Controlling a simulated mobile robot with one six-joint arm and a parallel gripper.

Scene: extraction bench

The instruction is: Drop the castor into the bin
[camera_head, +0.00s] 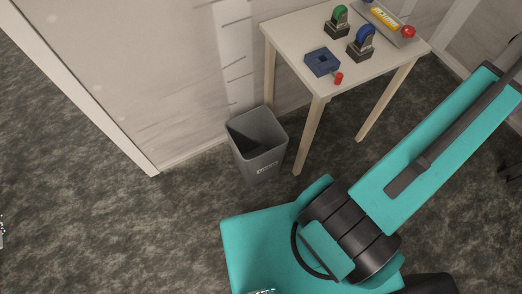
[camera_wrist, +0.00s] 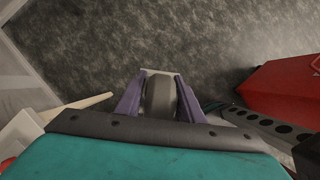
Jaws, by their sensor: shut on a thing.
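My gripper (camera_wrist: 157,88) shows in the wrist view, its two purple fingers shut on a grey castor (camera_wrist: 159,98). The castor has a rounded grey wheel and a pale plate at its far end. It is held above the dark carpet. The grey bin (camera_head: 258,140) stands on the floor in the head view, upright and open at the top, against the wall beside the table. Its inside looks empty from here, though the bottom is hard to see. My gripper and the castor do not show in the head view, and the bin cannot be made out in the wrist view.
A pale table (camera_head: 292,42) stands right of the bin. On it are a green-wheeled castor (camera_head: 340,18), a blue-wheeled castor (camera_head: 361,42), a blue block (camera_head: 322,62) and a grey tray (camera_head: 409,41). A red object (camera_wrist: 275,95) is at right in the wrist view. Carpet left is clear.

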